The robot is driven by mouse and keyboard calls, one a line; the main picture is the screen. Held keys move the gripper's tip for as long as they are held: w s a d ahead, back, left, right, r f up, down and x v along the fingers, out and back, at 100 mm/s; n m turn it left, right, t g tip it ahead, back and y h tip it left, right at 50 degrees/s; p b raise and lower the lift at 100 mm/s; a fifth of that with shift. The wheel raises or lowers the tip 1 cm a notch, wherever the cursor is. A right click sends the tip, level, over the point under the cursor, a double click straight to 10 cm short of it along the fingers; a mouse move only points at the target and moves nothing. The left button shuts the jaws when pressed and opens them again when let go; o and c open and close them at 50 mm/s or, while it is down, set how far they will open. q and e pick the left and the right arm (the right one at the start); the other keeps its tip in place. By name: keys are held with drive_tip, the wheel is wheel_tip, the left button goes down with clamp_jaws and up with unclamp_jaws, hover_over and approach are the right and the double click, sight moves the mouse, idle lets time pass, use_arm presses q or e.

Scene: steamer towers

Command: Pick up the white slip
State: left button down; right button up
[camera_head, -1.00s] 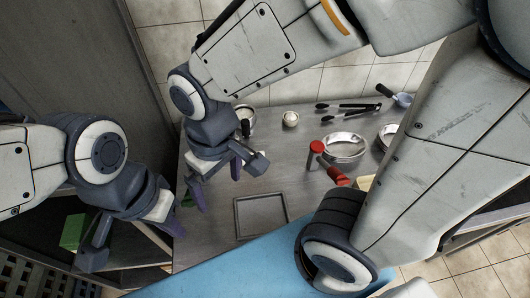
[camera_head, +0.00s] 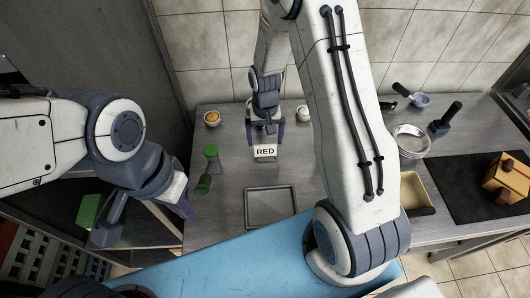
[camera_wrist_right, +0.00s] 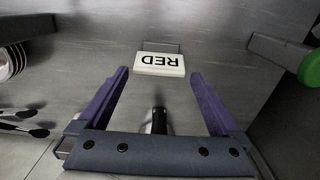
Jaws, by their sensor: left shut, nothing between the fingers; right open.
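The white slip (camera_head: 265,151) is marked "RED" and stands on the steel counter behind the tray. It also shows in the right wrist view (camera_wrist_right: 159,64), just beyond the fingertips and centred between them. A thin grey edge shows behind it there. My right gripper (camera_head: 265,133) is open, with a purple finger on each side; its fingers (camera_wrist_right: 160,75) are not closed on the slip. My left gripper (camera_head: 180,208) is shut and empty at the left, by the counter's left edge.
An empty grey tray (camera_head: 247,208) lies in front of the slip. A small bowl (camera_head: 212,118) is at the back left. A sieve (camera_head: 410,142) and black board (camera_head: 465,190) are at right. My right arm hides the middle counter.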

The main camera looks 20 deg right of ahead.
sight(265, 147)
wheel_tip(265, 147, down, 4)
drive_tip(key=shift+r+p, duration=0.1)
drive_tip(key=shift+p, duration=0.75)
drive_tip(key=shift+f, duration=0.75)
drive_tip(key=c, duration=1)
drive_tip(key=shift+r, duration=0.1)
